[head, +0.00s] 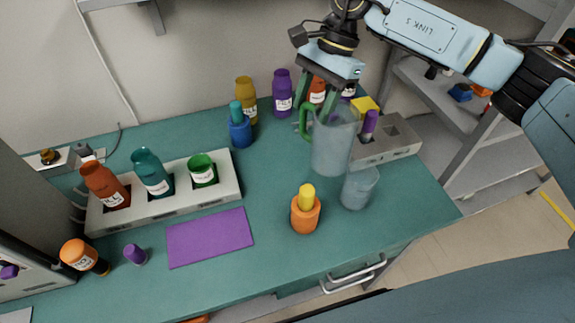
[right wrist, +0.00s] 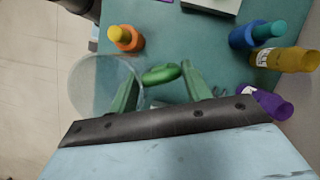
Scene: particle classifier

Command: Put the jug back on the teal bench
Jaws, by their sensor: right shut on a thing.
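The clear jug (head: 331,148) with a green handle (head: 306,122) is upright over the right part of the teal bench (head: 275,245). My right gripper (head: 316,108) comes down from above and is shut on the jug's green handle. In the right wrist view the handle (right wrist: 162,74) lies between the green fingers (right wrist: 160,85), with the jug's round clear body (right wrist: 98,82) to the left. I cannot tell whether the jug's base touches the bench or hangs just above it. My left gripper is not in view.
A clear beaker (head: 358,188) stands close right of the jug, and an orange bottle with yellow cap (head: 305,212) stands in front. A grey rack (head: 393,147) is behind right. Several bottles line the back. A purple mat (head: 210,237) and bottle rack (head: 228,180) are left.

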